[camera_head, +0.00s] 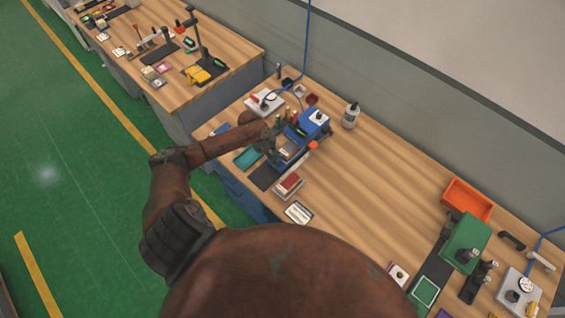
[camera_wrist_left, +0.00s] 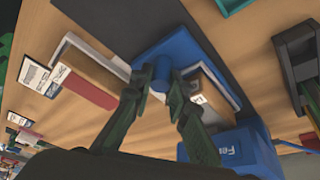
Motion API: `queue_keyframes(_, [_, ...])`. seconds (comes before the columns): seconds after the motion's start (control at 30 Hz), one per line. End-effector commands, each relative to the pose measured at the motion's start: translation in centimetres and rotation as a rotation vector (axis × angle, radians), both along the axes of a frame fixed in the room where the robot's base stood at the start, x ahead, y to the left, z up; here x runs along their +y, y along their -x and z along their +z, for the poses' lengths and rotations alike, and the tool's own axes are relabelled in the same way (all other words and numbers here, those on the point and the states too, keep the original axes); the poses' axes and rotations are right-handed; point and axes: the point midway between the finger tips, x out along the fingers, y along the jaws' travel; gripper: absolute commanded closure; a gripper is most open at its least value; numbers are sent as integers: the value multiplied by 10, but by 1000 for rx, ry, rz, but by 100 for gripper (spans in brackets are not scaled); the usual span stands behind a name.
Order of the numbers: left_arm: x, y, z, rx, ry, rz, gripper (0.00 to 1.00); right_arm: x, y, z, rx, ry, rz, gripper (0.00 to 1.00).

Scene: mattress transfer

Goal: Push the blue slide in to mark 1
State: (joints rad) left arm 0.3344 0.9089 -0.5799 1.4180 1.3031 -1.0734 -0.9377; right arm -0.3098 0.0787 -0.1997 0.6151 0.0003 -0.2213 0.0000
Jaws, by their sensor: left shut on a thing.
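The blue slide (camera_wrist_left: 185,45) shows in the left wrist view as a blue plate with a round blue knob. My left gripper (camera_wrist_left: 165,84) is shut on this knob, one dark green finger on each side. The slide lies at the end of the blue device (camera_wrist_left: 232,145), which carries white lettering. A pale strip with a small white label (camera_wrist_left: 197,98) lies beside the knob; I cannot read a mark 1 on it. In the head view the blue device (camera_head: 308,126) stands on the near workbench, and my left gripper (camera_head: 274,145) is at its left side, hiding the slide.
Beside the device are a red-topped block (camera_head: 289,184), a white card (camera_head: 298,212), a teal tray (camera_head: 247,158) and a bottle (camera_head: 351,116). The bench middle (camera_head: 390,180) is clear. A green device (camera_head: 466,243) and an orange bin (camera_head: 467,200) stand at the right.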

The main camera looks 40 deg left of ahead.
Motion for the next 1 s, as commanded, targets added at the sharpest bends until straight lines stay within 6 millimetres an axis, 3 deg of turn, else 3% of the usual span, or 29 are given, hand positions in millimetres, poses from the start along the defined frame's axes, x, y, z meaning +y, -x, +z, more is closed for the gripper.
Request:
queue_keyframes(0.27, [2,-2,1,-2,-3,3,100,1,-20,1,-24,-1,5,40])
queue_keyframes(0.3, [2,-2,1,-2,-3,2,82,1,-21,2,-26,-1,6,40])
queue_keyframes(0.37, [2,-2,1,-2,-3,2,78,1,-22,2,-27,-1,6,40])
queue_keyframes(0.67, [0,-2,2,-1,-2,-1,77,-4,-10,1,-12,4,5,40])
queue_keyframes(0.83, [6,0,16,-3,-2,-1,77,-2,-11,1,-13,3,5,40])
queue_keyframes(1.0, [19,7,47,-2,-4,-2,77,-1,-12,1,-14,2,4,40])
